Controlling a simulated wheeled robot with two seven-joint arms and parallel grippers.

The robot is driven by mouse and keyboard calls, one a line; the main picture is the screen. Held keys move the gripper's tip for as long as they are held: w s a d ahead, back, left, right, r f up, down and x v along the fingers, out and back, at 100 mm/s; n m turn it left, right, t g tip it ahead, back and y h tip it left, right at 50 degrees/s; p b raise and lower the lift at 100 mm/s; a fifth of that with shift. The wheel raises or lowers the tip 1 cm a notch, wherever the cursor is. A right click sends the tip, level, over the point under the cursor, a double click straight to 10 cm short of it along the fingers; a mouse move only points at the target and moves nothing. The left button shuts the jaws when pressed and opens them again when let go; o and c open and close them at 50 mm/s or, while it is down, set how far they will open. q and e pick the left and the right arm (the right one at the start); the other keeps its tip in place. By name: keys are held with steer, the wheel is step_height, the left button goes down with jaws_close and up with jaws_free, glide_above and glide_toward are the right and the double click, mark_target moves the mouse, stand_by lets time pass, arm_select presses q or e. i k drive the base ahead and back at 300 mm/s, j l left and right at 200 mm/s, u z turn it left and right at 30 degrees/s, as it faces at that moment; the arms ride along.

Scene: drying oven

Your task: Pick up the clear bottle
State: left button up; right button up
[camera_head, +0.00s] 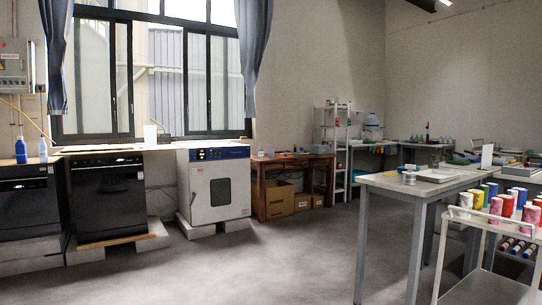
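I cannot make out for sure which item is the clear bottle. A small pale, see-through-looking item (434,161) stands on the metal table (395,184) at right, too small to identify. A pale bottle (43,150) stands beside a blue bottle (21,150) on the left counter. A large clear-bluish container (372,119) stands far back on a bench. Neither of my grippers is in view.
A metal cart (484,226) with several coloured cans stands at front right. Black cabinets (107,197) stand at left on blocks. The grey floor (260,265) in the middle is clear.

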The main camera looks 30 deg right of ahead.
mark_target(260, 150)
steer(key=i+l+z, duration=0.35)
steer(key=i+z, duration=0.35)
steer(key=i, duration=0.15)
steer(key=i+l+z, duration=0.1)
steer(key=i+z, duration=0.2)
steer(key=i, duration=4.55)
